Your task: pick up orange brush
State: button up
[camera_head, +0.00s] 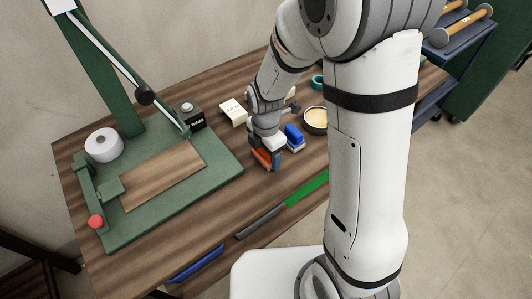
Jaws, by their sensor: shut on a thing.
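The orange brush (261,159) is on the wooden table, right of the green machine base. My gripper (268,160) points down over it and is shut on it. The fingers hide part of the brush. I cannot tell whether the brush touches the table.
A blue brush (294,136) lies just right of my gripper. A round tin (316,120), a white box (233,111) and a teal ring (318,82) are behind it. The green machine (215,172) stands left.

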jog(key=shift+c, duration=0.3)
notch_tip(320, 180, up, 10)
jog(key=shift+r, duration=0.1)
dwell(0.3)
jog(key=o, duration=0.5)
jog(key=shift+c, duration=1.9)
